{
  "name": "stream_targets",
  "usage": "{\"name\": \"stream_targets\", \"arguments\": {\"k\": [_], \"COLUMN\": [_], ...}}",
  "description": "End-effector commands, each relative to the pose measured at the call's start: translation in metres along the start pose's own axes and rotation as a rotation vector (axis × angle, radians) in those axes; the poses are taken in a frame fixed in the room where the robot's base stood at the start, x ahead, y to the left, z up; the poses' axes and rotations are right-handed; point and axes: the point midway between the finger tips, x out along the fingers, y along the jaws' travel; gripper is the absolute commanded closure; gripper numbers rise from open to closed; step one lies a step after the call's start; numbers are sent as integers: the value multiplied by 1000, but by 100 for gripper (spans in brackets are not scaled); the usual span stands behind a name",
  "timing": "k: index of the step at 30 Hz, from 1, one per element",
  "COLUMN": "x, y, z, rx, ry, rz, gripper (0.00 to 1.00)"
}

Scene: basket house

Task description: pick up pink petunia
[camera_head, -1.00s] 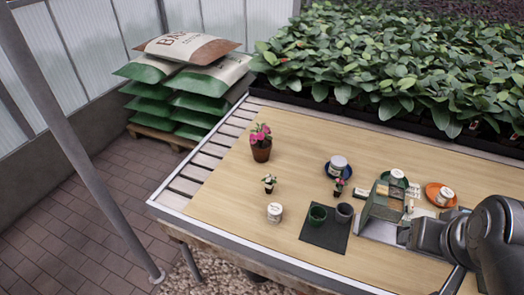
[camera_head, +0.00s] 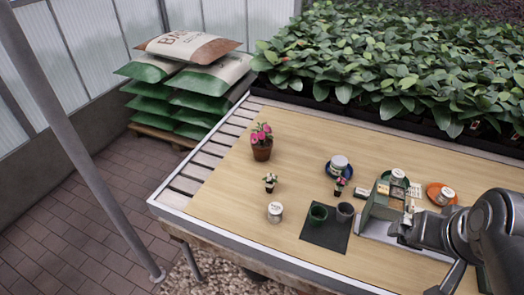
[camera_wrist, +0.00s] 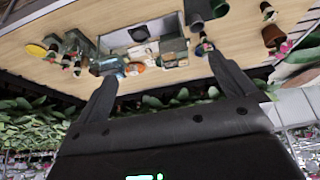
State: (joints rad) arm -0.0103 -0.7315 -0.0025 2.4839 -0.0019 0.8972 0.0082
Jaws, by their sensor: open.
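Two potted plants have pink blooms. A larger one, the pink flower in a terracotta pot (camera_head: 262,148), stands upright at the table's left; it also shows in the wrist view (camera_wrist: 275,38). A small pink flower in a dark pot (camera_head: 340,187) stands near the middle, beside the blue saucer; it also shows in the wrist view (camera_wrist: 204,47). I cannot tell which is the petunia. My gripper (camera_wrist: 162,68) is open and empty, its fingers spread, apart from both plants. In the head view my arm comes in from the right, and the fingers are hard to make out.
A small white flower pot (camera_head: 270,182), a white-lidded jar (camera_head: 275,212) and green and grey cups on a dark mat (camera_head: 324,236) stand near the front. A blue saucer (camera_head: 329,170), a green box (camera_head: 378,206) and an orange saucer (camera_head: 432,194) lie right. Leafy plants (camera_head: 400,70) line the back.

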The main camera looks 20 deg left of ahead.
Motion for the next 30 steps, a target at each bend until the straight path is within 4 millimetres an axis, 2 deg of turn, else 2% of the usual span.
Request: {"name": "stream_targets", "arguments": {"k": [5,8,14,21,26,30], "x": [5,12,34,76,111,146], "y": [-12,-24,-54,-105,-149,-192], "z": [-43,-77,-140,-207,-243,-268], "rx": [-4,-5,-5,-13,-22,-34], "ry": [-10,-15,-23,-30,-31,-31], "rz": [-22,-36,-56,-70,-75,-75], "gripper": [0,0,0,0,0,0]}}
